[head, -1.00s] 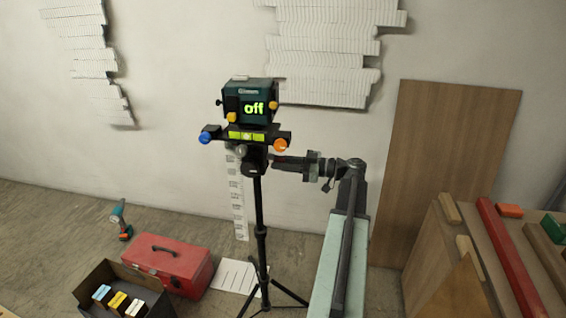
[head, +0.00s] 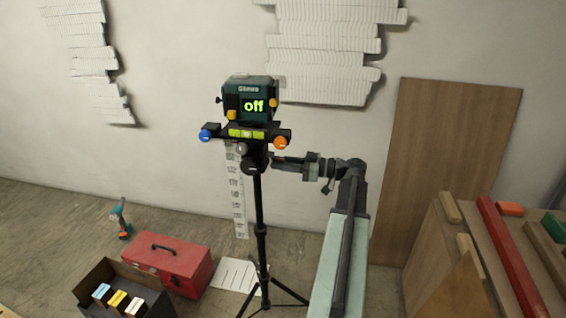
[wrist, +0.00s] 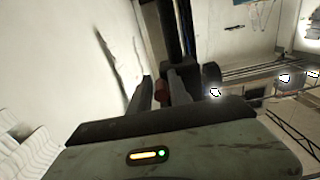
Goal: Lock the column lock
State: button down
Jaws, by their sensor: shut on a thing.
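The tripod's dark column (head: 259,215) stands upright in the middle of the head view. On top sits a green-black instrument (head: 250,100) with a display reading "off". Under it are a blue knob (head: 206,135), an orange knob (head: 281,143) and a yellow-green strip (head: 246,133). My gripper (head: 277,161) reaches in from the right, just below the orange knob, with its tips at the column's right side. In the wrist view my fingers (wrist: 163,92) are closed around a small dark-red piece, the column lock (wrist: 162,90). My fingers hide most of it.
A red toolbox (head: 168,262), an open dark box (head: 95,309) and a drill (head: 122,218) are on the floor at left. A wooden board (head: 445,165) leans against the wall at right, behind stacked timber. The wall behind the tripod carries white reliefs (head: 325,50).

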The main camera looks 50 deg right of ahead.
jog(key=shift+s+a+f+m+b, duration=0.15)
jog(key=shift+a+m, duration=0.15)
jog(key=shift+m, duration=0.35)
jog(key=shift+s+a+r+m+b, duration=0.1)
jog(key=shift+a+m, duration=0.2)
jog(key=shift+m, duration=0.3)
jog(key=shift+s+a+f+m+b, duration=0.15)
jog(key=shift+a+m, duration=0.15)
jog(key=shift+m, duration=0.35)
jog(key=shift+r, duration=0.1)
dwell(0.9)
jog(key=c, duration=1.3)
grip_release()
jog(key=shift+a, duration=0.1)
jog(key=v, duration=0.8)
